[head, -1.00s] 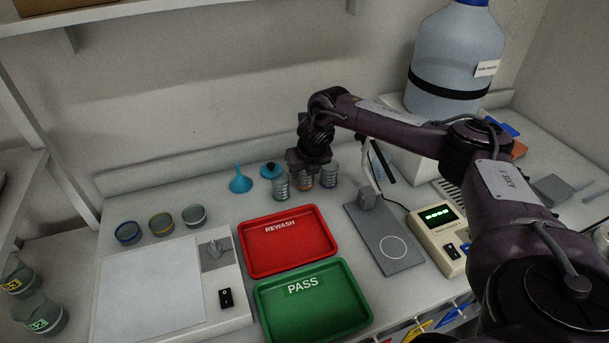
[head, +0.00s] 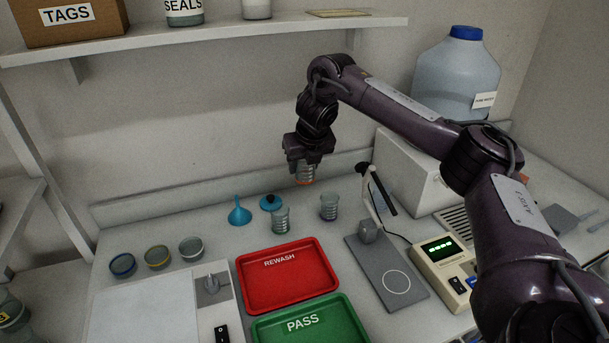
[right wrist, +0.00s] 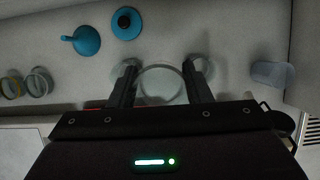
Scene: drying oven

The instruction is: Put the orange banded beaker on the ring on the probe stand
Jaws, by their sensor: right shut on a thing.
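My right gripper (head: 303,160) is shut on the orange banded beaker (head: 304,176) and holds it upright above the bench, clear of the surface. In the right wrist view the beaker's round rim (right wrist: 160,84) sits between the two fingers. The probe stand (head: 386,270) stands right of the trays, with a grey base, an upright arm and a white ring (head: 397,282) marked on the base. The ring is empty. The held beaker is behind and left of the stand. My left gripper is not in view.
Two other beakers stand on the bench, one left (head: 281,220) and one right (head: 328,206). A red REWASH tray (head: 287,276) and green PASS tray (head: 310,325) lie left of the stand. A meter (head: 443,265) stands to its right. A blue funnel (head: 239,212) is at the back.

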